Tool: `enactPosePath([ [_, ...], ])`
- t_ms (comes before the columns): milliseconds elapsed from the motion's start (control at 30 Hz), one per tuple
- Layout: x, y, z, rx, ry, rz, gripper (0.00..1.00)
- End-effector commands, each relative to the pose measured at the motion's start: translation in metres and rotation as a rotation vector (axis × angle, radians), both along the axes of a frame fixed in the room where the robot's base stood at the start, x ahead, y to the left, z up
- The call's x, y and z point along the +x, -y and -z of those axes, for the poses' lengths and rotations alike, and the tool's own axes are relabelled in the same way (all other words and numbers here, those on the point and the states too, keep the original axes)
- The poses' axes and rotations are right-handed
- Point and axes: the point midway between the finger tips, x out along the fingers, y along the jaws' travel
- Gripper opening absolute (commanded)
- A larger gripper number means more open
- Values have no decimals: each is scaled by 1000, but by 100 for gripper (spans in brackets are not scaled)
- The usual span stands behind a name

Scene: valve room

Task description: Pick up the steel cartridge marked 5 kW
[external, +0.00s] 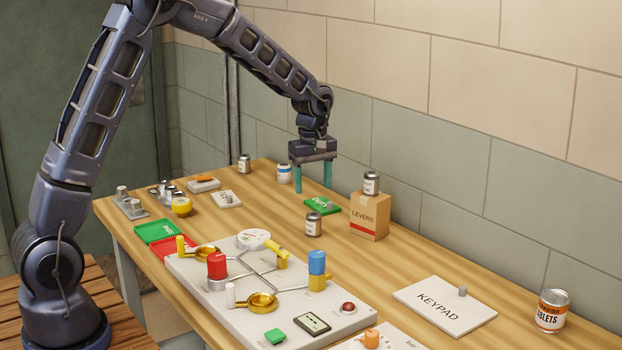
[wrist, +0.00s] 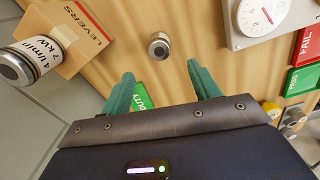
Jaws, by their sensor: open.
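My gripper (external: 312,186) is open and empty, above the table with its fingers pointing down. Its fingertips also show in the wrist view (wrist: 160,68). A steel cartridge with a white label (external: 313,224) stands upright on the table, nearer the camera than my gripper. In the wrist view a small steel cartridge (wrist: 159,45) lies beyond the gap between the fingers, apart from them. Another steel cartridge (external: 371,183) stands on the LEVERS box; its label (wrist: 38,52) reads 4 l/min, 7 kW. No 5 kW marking is readable.
The cardboard LEVERS box (external: 369,217) stands right of my gripper. A green DUTY tag (external: 322,205) lies beneath it. A panel with valves and a gauge (external: 253,239) fills the front.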

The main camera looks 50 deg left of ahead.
Motion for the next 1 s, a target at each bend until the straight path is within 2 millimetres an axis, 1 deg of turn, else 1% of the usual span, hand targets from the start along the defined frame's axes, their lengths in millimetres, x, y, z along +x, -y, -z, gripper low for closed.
enactPosePath([
  [33,3,-1,6,1,-5,-13,61],
  [200,7,-1,15,1,-10,-31,61],
  [367,7,-1,31,1,-11,-31,61],
  [500,6,-2,52,1,-11,-31,61],
  [600,6,-1,63,1,-11,-31,61],
  [833,5,0,76,0,-11,-30,61],
  [1000,1,0,98,1,-11,-29,61],
])
